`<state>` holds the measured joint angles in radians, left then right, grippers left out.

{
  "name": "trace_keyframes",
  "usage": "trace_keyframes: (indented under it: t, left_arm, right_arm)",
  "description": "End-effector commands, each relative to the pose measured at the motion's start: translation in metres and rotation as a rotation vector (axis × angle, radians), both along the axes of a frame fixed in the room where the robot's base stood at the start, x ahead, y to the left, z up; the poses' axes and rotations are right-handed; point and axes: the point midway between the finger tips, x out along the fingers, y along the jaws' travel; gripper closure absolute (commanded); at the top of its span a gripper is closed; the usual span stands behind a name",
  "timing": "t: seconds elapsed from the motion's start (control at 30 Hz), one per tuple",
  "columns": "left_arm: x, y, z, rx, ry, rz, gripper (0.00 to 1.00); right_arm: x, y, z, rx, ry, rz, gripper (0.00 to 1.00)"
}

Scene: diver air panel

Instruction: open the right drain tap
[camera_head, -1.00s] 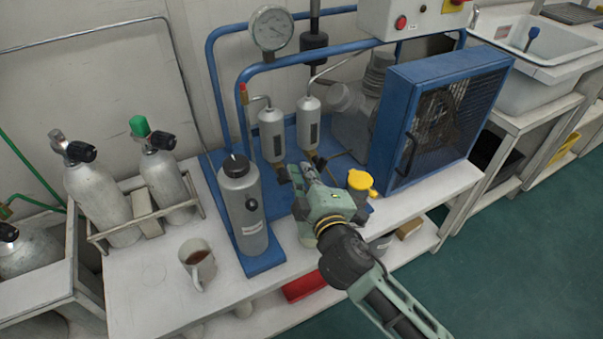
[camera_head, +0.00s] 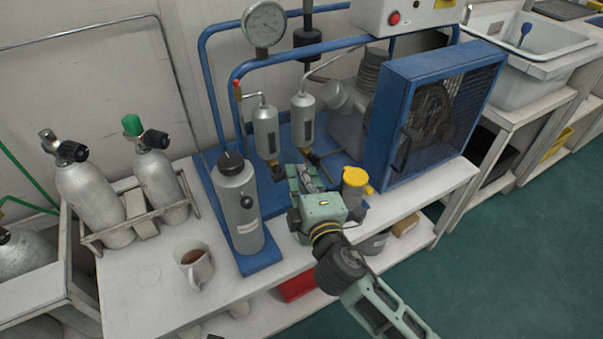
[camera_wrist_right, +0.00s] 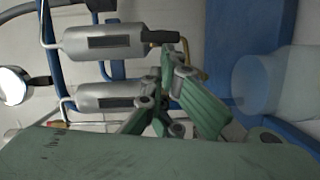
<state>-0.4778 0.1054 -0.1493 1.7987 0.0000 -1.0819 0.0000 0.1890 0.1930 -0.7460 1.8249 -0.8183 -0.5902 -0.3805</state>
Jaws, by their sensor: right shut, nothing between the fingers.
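Two silver cylinders hang on the blue panel, the left one (camera_head: 266,132) and the right one (camera_head: 303,122). Each has a small dark drain tap at its bottom. The right drain tap (camera_head: 309,156) is just beyond my right gripper (camera_head: 300,172) in the head view and is partly crowded by it. In the right wrist view its black handle (camera_wrist_right: 160,37) lies in line with the upper cylinder (camera_wrist_right: 105,42), beside a brass pipe. My right gripper's fingers are shut and empty, close to the handle; contact cannot be told. My left gripper is out of view.
A grey bottle (camera_head: 238,205) stands left of my right gripper, and a yellow-capped container (camera_head: 354,185) stands close on its right. The blue fan housing (camera_head: 435,110) is further right. A mug (camera_head: 194,264) sits at the front left on the white bench (camera_head: 150,290).

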Motion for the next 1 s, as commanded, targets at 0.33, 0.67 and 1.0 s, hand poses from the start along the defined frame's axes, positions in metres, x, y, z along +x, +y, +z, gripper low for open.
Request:
trace_keyframes:
  t: [0.33, 0.67, 1.0]
  left_arm:
    - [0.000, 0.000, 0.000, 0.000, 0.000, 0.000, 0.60]
    - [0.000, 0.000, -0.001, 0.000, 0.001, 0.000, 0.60]
    - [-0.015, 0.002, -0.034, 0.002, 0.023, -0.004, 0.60]
  right_arm:
    - [-0.043, -0.013, -0.001, -0.003, 0.005, -0.002, 1.00]
    - [-0.074, -0.022, 0.003, -0.004, -0.007, 0.005, 1.00]
    - [-0.062, -0.062, 0.018, -0.061, -0.152, 0.344, 1.00]
